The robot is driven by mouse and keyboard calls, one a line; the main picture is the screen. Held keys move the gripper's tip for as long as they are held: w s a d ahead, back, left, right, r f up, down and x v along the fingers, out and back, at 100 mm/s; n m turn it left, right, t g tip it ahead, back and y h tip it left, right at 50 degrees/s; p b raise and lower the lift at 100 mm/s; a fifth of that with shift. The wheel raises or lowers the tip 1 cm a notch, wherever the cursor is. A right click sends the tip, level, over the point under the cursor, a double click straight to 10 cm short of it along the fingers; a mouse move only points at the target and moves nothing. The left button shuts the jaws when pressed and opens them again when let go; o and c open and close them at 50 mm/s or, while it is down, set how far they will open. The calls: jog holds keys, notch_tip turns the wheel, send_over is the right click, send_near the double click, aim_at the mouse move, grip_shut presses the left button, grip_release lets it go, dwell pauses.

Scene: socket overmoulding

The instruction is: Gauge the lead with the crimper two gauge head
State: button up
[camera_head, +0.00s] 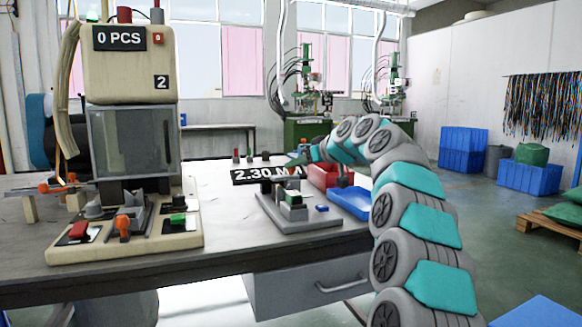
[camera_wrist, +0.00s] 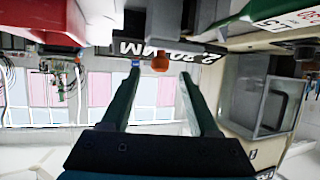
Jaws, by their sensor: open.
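The gauge head (camera_head: 300,224) stands on the table in the head view, a grey base with a small green-and-white block and a black display (camera_head: 265,175) reading 2.30 MM. The crimper (camera_head: 128,65), a beige machine marked 2 and 0 PCS, stands to its left. My gripper (camera_wrist: 160,73) is open in the wrist view, its two green fingers apart with nothing seen held between them. In the head view it is behind the gauge display, partly hidden. The display (camera_wrist: 172,49) shows upside down beyond the fingertips. I cannot make out the lead in either view.
A red bin (camera_head: 322,176) and a blue bin (camera_head: 349,202) stand on the table behind and right of the gauge; a red bin (camera_wrist: 42,22) shows close by in the wrist view. The crimper (camera_wrist: 265,100) is right in that view. The tabletop between crimper and gauge is mostly clear.

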aim_at(285, 182)
jog(key=shift+p+x, duration=0.3)
jog(key=shift+x, duration=2.1)
grip_shut()
